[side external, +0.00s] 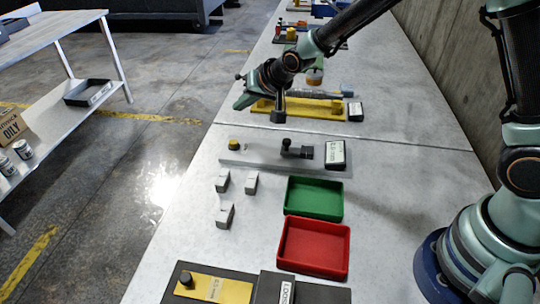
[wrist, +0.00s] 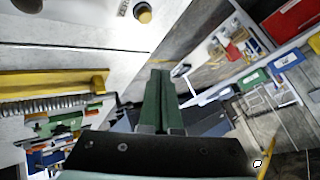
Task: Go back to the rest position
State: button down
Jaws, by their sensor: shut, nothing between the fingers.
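My gripper (side external: 243,101) is raised above the bench (side external: 215,165), over the area by the yellow fixture. In the wrist view, its green fingers (wrist: 160,97) are together with nothing between them. In the side view it points to the left, apart from the things on the bench. My arm reaches across from the base at the right.
A yellow fixture (side external: 300,110) lies under my wrist. Nearer are a grey plate (side external: 262,155) with a yellow button, several small grey blocks (side external: 224,181), a green tray (side external: 314,198) and a red tray (side external: 313,247). A concrete wall (side external: 448,70) bounds the right.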

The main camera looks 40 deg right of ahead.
jog(key=s+d+r+n+g, duration=0.1)
jog(key=s+d+r, duration=0.3)
jog(key=s, duration=0.4)
jog(key=s+d+r+n+g+h, duration=0.1)
jog(key=s+d+r, duration=0.3)
jog(key=s, duration=0.4)
jog(key=s+d+r+n+g+h, duration=0.1)
jog(key=s+d+r, duration=0.3)
jog(key=s, duration=0.5)
jog(key=shift+d+n, duration=0.8)
jog(key=shift+d, duration=0.45)
